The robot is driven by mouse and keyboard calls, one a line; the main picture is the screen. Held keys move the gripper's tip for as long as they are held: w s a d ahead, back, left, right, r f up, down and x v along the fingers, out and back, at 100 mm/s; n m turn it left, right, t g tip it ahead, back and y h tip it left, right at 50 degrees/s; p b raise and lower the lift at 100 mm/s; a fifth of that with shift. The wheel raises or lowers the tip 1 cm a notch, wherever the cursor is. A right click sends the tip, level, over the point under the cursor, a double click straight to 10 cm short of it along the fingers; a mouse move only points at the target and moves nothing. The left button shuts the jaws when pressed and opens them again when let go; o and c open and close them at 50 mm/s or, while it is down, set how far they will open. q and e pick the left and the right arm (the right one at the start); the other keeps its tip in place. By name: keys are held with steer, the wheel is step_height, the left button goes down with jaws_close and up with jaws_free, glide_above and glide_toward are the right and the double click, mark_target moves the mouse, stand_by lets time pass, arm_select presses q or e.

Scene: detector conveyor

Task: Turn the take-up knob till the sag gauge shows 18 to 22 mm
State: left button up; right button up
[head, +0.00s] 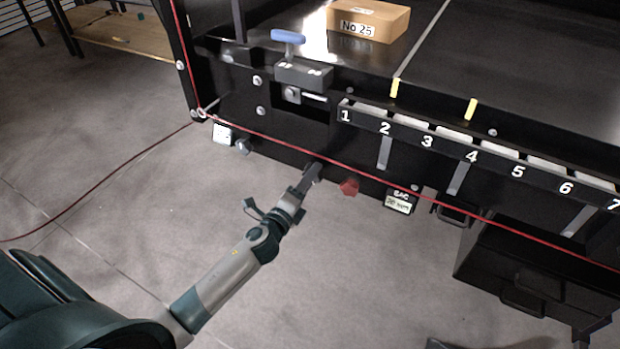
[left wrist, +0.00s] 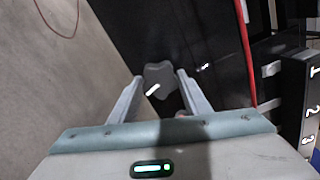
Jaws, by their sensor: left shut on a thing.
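The take-up knob (left wrist: 160,76), grey and lobed with a white mark, sits between the fingertips of my left gripper (left wrist: 160,84) in the left wrist view. My left gripper is shut on it. In the head view my left gripper (head: 313,171) reaches the lower edge of the black conveyor side and hides the knob. The sag gauge (head: 398,203), a small box with a pale display, hangs to the right of the gripper. Its digits are too small and blurred to read surely. My right gripper is not in view.
A red knob (head: 348,187) is just right of my left gripper; a grey knob (head: 243,147) is further left. A red cord (head: 440,202) runs along the conveyor front. A blue handle (head: 288,37) and a carton marked No 25 (head: 365,22) are above. The floor in front is clear.

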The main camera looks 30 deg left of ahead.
arm_select(q)
steer(key=o, duration=1)
steer(key=shift+o, duration=0.2)
steer(key=shift+s, duration=0.1)
steer(key=s+b, duration=0.4)
steer(key=s, duration=1.3)
steer(key=shift+s+a+b, duration=0.15)
steer(key=shift+a+b, duration=0.1)
steer(key=shift+b, duration=0.1)
steer(key=shift+f, duration=0.1)
